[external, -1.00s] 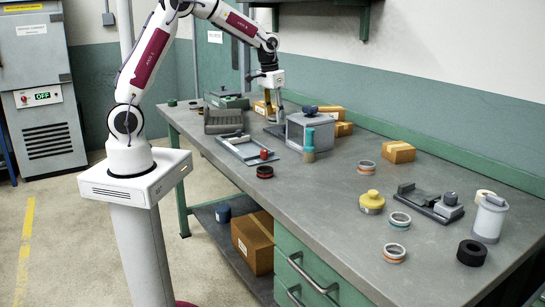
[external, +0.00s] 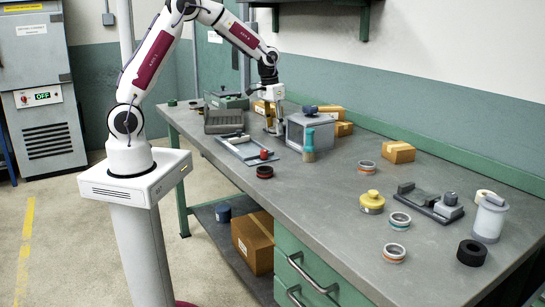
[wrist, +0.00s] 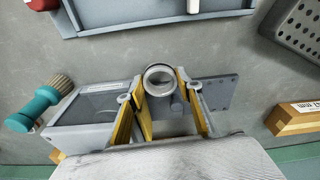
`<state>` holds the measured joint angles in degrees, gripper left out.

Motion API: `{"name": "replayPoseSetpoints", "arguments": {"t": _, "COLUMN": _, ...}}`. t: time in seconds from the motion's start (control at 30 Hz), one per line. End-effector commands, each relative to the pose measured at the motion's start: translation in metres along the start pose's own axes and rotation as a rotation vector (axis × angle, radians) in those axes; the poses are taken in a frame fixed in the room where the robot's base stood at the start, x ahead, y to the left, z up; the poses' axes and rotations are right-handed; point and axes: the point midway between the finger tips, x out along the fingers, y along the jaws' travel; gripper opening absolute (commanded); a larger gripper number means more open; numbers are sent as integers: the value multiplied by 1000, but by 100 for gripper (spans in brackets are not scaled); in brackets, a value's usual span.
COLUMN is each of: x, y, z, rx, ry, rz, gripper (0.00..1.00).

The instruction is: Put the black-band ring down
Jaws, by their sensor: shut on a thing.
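My gripper (external: 273,130) is low over the far part of the bench, beside a grey box-shaped machine. In the wrist view, my gripper (wrist: 160,88) has its yellow-sided fingers closed on a ring (wrist: 160,79). The ring looks pale grey with a darker inside, and its band colour is hard to make out. A dark flat plate (wrist: 220,92) lies behind and to the right of the fingers. I cannot tell whether the ring touches any surface. In the external view the ring is too small to tell from the fingers.
The grey machine (external: 311,131) and a teal-handled brush (external: 309,142) stand close to my gripper. A perforated grey block (wrist: 297,28) and a cardboard box (wrist: 297,118) are at right.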

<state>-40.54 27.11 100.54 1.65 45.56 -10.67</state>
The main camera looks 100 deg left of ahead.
Motion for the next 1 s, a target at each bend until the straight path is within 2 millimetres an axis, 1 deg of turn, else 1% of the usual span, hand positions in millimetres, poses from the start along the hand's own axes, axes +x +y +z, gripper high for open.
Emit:
{"name": "replayPoseSetpoints", "arguments": {"t": 0.2, "x": 24, "y": 0, "z": 4, "rx": 0, "ry": -2, "rz": 0, "gripper": 12}}
{"name": "replayPoseSetpoints", "arguments": {"t": 0.3, "x": 30, "y": 0, "z": 4, "rx": 0, "ry": 0, "rz": 0, "gripper": 12}}
{"name": "replayPoseSetpoints", "arguments": {"t": 0.8, "x": 35, "y": 0, "z": 4, "rx": 0, "ry": 0, "rz": 0, "gripper": 12}}
{"name": "replayPoseSetpoints", "arguments": {"t": 0.83, "x": 36, "y": 0, "z": 4, "rx": 0, "ry": 0, "rz": 0, "gripper": 38}}
{"name": "replayPoseSetpoints", "arguments": {"t": 0.87, "x": 36, "y": 0, "z": 4, "rx": 0, "ry": 0, "rz": 0, "gripper": 46}}
{"name": "replayPoseSetpoints", "arguments": {"t": 0.9, "x": 35, "y": 0, "z": 4, "rx": 0, "ry": 0, "rz": 0, "gripper": 52}}
{"name": "replayPoseSetpoints", "arguments": {"t": 1.0, "x": 35, "y": 0, "z": 4, "rx": 0, "ry": 0, "rz": 0, "gripper": 52}}
